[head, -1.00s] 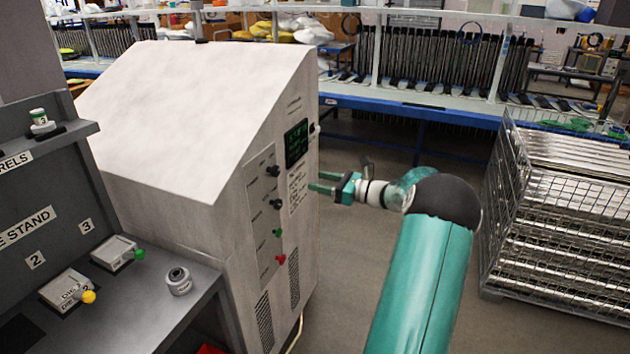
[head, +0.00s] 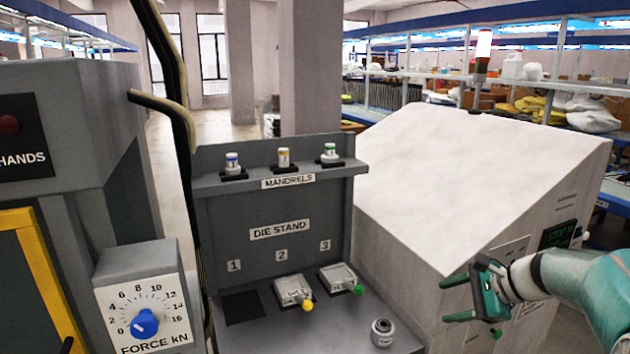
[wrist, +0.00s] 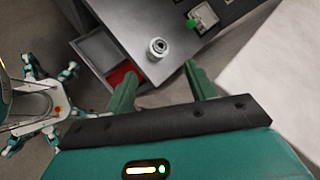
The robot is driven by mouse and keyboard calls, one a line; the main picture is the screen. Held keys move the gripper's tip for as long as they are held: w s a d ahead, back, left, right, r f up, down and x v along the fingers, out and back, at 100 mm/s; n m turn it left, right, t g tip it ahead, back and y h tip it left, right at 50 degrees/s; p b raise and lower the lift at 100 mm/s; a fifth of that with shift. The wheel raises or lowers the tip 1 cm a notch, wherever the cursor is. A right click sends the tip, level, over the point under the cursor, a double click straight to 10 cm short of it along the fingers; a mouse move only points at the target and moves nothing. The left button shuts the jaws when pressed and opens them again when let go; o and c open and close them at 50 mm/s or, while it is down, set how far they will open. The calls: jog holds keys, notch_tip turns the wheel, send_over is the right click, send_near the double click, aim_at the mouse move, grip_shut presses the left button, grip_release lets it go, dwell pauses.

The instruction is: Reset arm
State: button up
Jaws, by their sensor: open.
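My gripper (head: 462,300) is open and empty in the head view, in front of the white sloped cabinet's control panel side. In the wrist view my gripper (wrist: 160,85) shows two green fingers spread apart with nothing between them. Past the fingers is the grey die stand bench with a small round metal part (wrist: 158,47) on it. That metal part also stands on the bench's right side in the head view (head: 382,332). My arm (head: 590,285) comes in from the right edge.
The white cabinet (head: 470,180) fills the right. The die stand (head: 220,225) holds three mandrels on its shelf and two dies in slots 2 and 3; slot 1 (head: 243,306) is empty. A force dial (head: 143,322) is at left. A red-lined drawer (wrist: 125,75) shows below the bench.

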jog(key=s+a+r+n+h, duration=0.1)
jog(key=s+a+n+h, duration=0.2)
jog(key=s+a+n, duration=0.5)
jog(key=s+a+n+h, duration=0.4)
jog(key=s+a+n, duration=0.4)
jog(key=s, duration=0.6)
jog(key=shift+r+n+g, duration=0.35)
jog(key=shift+n+g, duration=0.05)
jog(key=shift+n, duration=0.6)
jog(key=shift+d, duration=0.1)
